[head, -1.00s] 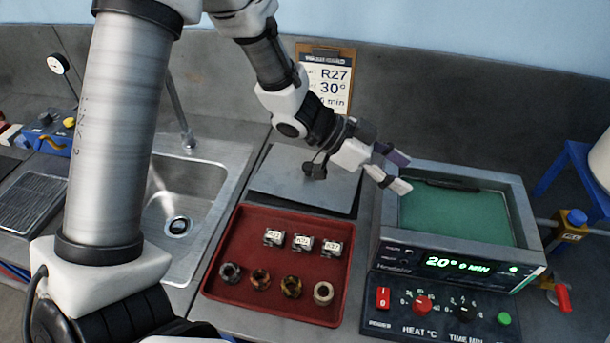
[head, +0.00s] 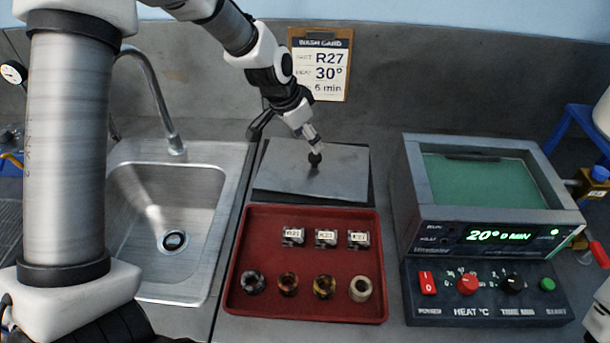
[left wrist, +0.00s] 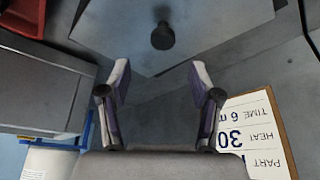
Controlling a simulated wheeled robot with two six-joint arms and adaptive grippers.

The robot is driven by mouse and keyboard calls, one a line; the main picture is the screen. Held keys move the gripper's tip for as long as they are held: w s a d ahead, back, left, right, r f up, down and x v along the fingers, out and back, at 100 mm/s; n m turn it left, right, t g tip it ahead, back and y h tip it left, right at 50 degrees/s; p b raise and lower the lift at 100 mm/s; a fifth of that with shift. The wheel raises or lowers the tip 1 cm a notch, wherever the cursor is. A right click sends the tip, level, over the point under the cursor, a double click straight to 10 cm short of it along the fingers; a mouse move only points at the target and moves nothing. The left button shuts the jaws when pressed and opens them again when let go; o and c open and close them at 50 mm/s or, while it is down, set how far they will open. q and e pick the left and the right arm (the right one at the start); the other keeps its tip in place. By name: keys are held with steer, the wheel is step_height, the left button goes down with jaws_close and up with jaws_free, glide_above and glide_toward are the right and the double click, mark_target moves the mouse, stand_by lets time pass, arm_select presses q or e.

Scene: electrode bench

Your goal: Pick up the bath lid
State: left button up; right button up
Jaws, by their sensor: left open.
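The bath lid (head: 340,178) is a flat grey plate with a black knob (head: 315,160), lying on the bench behind the red tray. My left gripper (head: 313,143) is just above and behind the knob in the head view. In the left wrist view the lid (left wrist: 205,22) is at the top, with its knob (left wrist: 162,35) beyond the gap between my open fingers (left wrist: 159,78). Nothing is between the fingers. The bath (head: 408,185) stands to the right, its green interior visible. My right gripper is not in view.
The red tray (head: 300,212) in front of the lid holds several labelled metal pieces and several rings. A sink (head: 185,265) with a tap lies to the left. A clipboard card (head: 320,65) leans on the back wall. A control box (head: 490,308) stands before the bath.

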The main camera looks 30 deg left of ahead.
mark_target(315, 156)
arm_select(q)
steer(key=x, duration=0.8)
steer(key=shift+s+a+f, duration=0.1)
steer(key=shift+a, duration=0.2)
steer(key=shift+d+f, duration=0.1)
steer(key=shift+f, duration=0.1)
steer(key=shift+r, duration=0.1)
jaws_close()
